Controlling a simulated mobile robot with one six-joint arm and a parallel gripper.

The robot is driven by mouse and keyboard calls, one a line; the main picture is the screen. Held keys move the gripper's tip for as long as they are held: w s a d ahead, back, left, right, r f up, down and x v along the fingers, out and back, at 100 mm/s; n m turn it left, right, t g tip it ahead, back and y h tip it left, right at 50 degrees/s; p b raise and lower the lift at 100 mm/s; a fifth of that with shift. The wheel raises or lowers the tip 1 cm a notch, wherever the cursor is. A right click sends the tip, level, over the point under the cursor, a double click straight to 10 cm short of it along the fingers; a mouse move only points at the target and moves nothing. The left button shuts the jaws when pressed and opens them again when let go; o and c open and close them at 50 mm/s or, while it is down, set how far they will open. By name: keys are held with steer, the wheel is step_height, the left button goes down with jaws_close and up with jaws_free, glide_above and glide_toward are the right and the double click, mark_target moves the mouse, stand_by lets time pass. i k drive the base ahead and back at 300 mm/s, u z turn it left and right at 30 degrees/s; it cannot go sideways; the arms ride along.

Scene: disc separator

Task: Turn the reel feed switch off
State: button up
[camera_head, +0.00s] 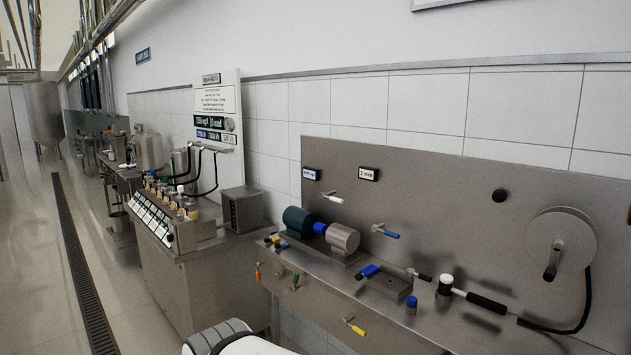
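A round grey reel (560,240) with a dark crank handle is on the upright steel panel (430,165) at the right. A black hose (586,305) runs down from it to the bench. A small round black knob (499,195) is on the panel left of the reel. I cannot tell which part is the reel feed switch, nor its position. A white and grey part of my arm shows at the bottom edge. My gripper is not in view.
The steel bench (335,275) carries a dark green motor (297,221), a grey cylinder (343,238), a black-handled mallet (480,299) and a small blue-capped item (411,304). A control console (165,215) stands at left. The floor beside the drain grate (82,270) is clear.

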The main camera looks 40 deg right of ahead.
mark_target(498, 196)
steer(key=i, duration=1.7)
steer(key=z, duration=3.5)
steer(key=i, duration=1)
